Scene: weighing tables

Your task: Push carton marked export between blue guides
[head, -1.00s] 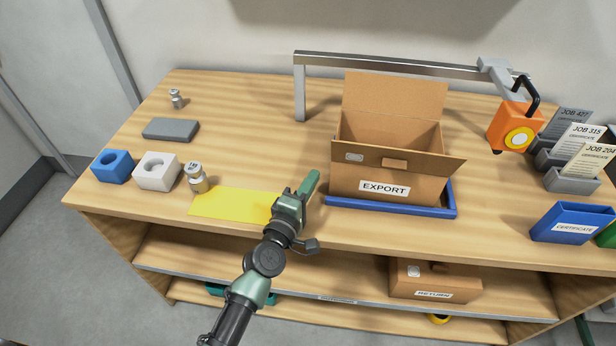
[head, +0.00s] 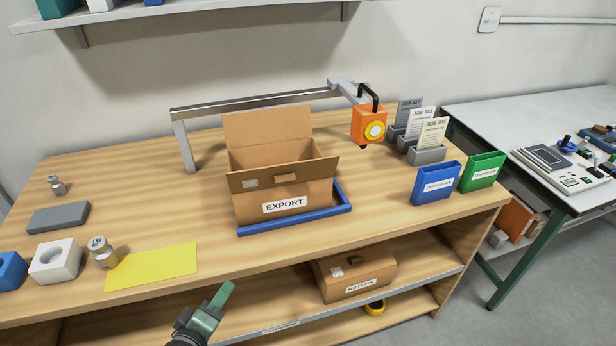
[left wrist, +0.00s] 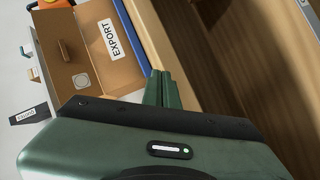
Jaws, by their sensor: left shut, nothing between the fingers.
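The open cardboard carton marked EXPORT (head: 290,193) stands upright on the wooden table, its flaps raised. Blue guides (head: 300,222) run along its front and right side; its left front corner looks close to the front guide's left end. The carton also shows at the upper left of the left wrist view (left wrist: 105,62), with a blue guide (left wrist: 133,38) beside it. My left gripper (head: 222,298) is shut and empty, in front of the table edge, left of and nearer than the carton, apart from it. Its green fingers show in the left wrist view (left wrist: 163,88). My right gripper is not in view.
A yellow mat (head: 152,267), a weight (head: 102,254) and a white block (head: 55,262) lie to the left. An orange hanging scale (head: 369,124) hangs from a metal arm behind right. Blue (head: 436,183) and green (head: 482,171) certificate holders stand right. A RETURN carton (head: 355,275) lies on the shelf below.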

